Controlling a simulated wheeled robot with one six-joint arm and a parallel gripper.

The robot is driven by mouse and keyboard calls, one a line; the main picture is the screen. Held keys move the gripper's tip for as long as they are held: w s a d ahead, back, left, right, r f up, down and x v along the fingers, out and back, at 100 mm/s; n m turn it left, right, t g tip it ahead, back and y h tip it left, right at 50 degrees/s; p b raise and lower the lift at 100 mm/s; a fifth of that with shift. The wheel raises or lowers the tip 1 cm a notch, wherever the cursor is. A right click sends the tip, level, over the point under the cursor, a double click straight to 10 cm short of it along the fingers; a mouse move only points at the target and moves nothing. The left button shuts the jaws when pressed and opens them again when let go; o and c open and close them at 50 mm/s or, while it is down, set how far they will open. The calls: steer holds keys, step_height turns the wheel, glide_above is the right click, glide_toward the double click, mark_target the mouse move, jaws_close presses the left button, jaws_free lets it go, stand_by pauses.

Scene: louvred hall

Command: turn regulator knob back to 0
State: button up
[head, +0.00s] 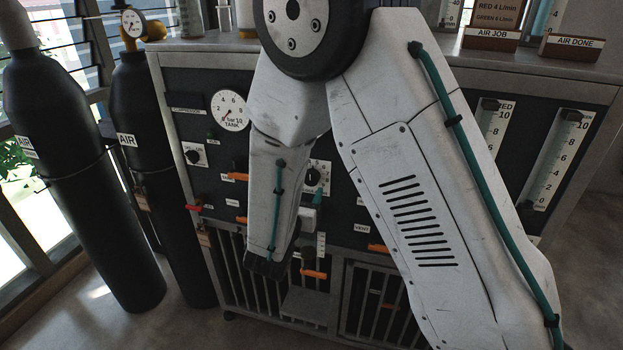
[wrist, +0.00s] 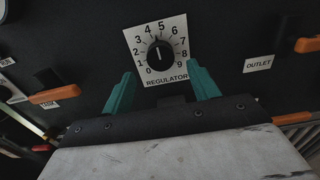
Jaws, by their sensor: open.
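The regulator knob (wrist: 160,55) is a round black knob on a white plate (wrist: 181,24) lettered REGULATOR, with numbers around it and 0 at the lower left. Its white mark points up, seemingly between 4 and 5. My gripper (wrist: 160,70) is open, its teal fingers apart at the lower left and lower right of the knob in the wrist view. No contact with the knob shows. In the head view the regulator knob (head: 312,176) shows beside my arm, which covers part of its plate.
Orange-handled valves stand around the regulator, one at the left (wrist: 58,95) and one by the OUTLET label (wrist: 306,45). A TANK gauge (head: 230,111) and a small switch knob (head: 193,157) are left on the panel. Black cylinders (head: 65,170) stand further left.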

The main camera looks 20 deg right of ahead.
mark_target(310, 180)
steer(key=shift+x, duration=2.95)
jaws_close()
